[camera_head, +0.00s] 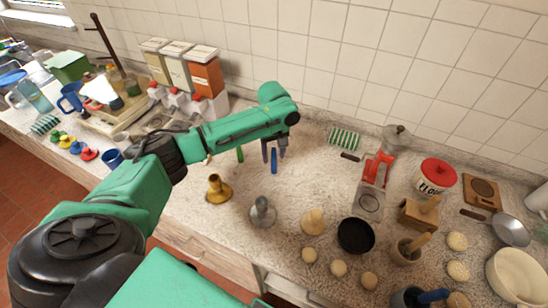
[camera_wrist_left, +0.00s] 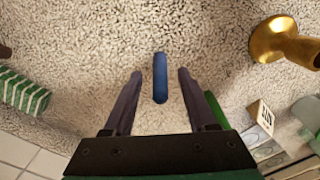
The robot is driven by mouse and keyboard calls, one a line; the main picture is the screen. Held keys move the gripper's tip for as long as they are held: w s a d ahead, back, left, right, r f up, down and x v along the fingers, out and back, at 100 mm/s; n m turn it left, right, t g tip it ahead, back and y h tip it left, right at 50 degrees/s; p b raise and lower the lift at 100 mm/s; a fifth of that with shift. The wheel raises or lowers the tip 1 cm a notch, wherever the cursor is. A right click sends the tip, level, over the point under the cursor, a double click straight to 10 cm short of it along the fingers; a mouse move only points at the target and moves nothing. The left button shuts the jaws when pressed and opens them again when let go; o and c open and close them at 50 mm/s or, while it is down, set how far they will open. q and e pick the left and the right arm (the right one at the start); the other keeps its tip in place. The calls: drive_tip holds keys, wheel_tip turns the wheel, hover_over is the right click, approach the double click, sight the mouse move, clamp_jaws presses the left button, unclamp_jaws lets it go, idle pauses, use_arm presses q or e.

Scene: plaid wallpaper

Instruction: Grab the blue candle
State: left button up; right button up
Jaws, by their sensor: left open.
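The blue candle (camera_head: 274,161) is a short slim stick over the pale speckled counter, near the middle of the head view. In the left wrist view the blue candle (camera_wrist_left: 160,80) shows between the two dark fingers, with a clear gap on each side. My left gripper (camera_head: 273,151) is open and points down around it; the wrist view also shows the gripper (camera_wrist_left: 160,73) and its spread fingertips. Whether the candle stands or lies is hard to tell. My right gripper is not in view.
A green candle (camera_head: 240,154) is close to the left gripper. A brass candle holder (camera_head: 218,190) and a silver one (camera_head: 263,213) stand nearer me.

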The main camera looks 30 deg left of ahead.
use_arm(q)
drive_tip(key=shift+s+f, duration=0.15)
drive_tip(key=shift+f, duration=0.05)
clamp_jaws()
